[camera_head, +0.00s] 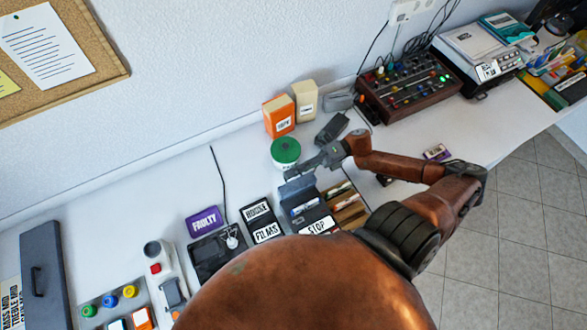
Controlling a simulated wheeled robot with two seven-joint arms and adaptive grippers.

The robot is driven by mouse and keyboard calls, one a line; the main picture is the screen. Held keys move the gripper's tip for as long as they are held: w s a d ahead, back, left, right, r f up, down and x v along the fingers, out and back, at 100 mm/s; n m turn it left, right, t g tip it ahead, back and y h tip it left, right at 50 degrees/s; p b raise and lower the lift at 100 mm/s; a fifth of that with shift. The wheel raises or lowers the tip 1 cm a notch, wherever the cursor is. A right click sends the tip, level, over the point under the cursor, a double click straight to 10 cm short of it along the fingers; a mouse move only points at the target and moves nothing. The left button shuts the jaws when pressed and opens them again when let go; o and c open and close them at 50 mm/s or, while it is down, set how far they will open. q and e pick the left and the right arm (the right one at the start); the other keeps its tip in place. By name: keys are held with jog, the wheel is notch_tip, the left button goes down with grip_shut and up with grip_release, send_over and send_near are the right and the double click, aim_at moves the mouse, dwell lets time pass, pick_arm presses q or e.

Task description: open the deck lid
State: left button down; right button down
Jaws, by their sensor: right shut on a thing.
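The deck (312,217) is a dark box on the white table, near the middle of the camera_head view. A white label reading STOP is at its front edge, partly hidden by my own brown arm. Its lid (297,187) appears as a grey-blue panel at the deck's back edge, tilted up, with the inside partly showing. My right gripper (293,176) reaches in from the right and is shut at the lid's upper edge; the exact contact is small and hard to make out. My left gripper is not in view.
A green-topped round container (286,150) stands just behind the gripper. Orange (279,115) and cream boxes (305,100) are behind it. A wooden compartment tray (347,205) adjoins the deck on the right.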

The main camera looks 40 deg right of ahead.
jog(key=shift+s, duration=0.15)
jog(key=c, duration=2.1)
grip_release()
jog(key=v, duration=1.2)
